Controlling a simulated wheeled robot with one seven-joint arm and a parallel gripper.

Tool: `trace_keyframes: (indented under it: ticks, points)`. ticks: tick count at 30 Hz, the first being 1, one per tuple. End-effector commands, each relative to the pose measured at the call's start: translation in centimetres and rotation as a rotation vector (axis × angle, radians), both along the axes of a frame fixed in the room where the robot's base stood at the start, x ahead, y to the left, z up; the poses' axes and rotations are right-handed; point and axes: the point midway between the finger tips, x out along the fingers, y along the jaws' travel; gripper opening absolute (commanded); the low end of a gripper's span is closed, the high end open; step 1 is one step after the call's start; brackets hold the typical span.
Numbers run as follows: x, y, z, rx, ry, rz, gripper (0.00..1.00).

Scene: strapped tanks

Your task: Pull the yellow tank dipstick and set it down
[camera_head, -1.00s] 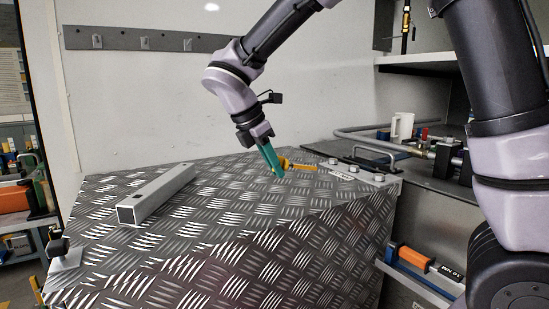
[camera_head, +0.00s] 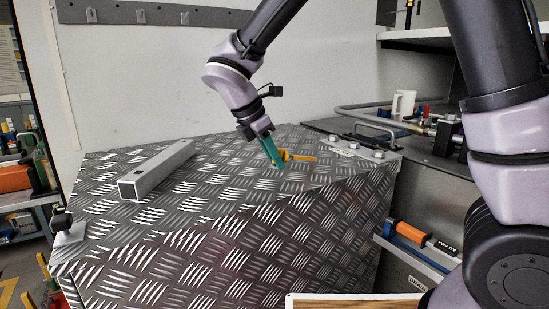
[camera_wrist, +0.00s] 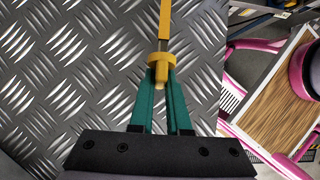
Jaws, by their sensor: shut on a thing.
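The yellow dipstick (camera_head: 300,157) shows at the tips of my gripper (camera_head: 274,158), over the back right part of the tank's tread-plate top. My gripper has green fingers and is shut on the dipstick. In the wrist view the dipstick's yellow collar (camera_wrist: 160,59) and rounded end sit at the fingertips of my gripper (camera_wrist: 160,82). Its yellow shaft (camera_wrist: 166,18) runs up out of the frame. The tread-plate top (camera_head: 200,235) lies beneath. I cannot tell whether the dipstick touches the plate.
A grey square tube (camera_head: 157,171) lies at the left on the plate. A bolted bracket with a handle (camera_head: 375,135) is at the back right. A white mug (camera_head: 403,103) stands behind it. A wooden-topped surface (camera_head: 355,302) shows at the bottom. The plate's front is clear.

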Motion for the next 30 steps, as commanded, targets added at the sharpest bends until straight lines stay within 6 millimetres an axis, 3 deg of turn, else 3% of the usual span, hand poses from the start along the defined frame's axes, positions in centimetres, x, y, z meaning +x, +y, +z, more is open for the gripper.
trace_keyframes:
  ticks: [30]
  points:
    - [-0.2,0.3,-2.2,-0.134,-0.088,0.000,0.08]
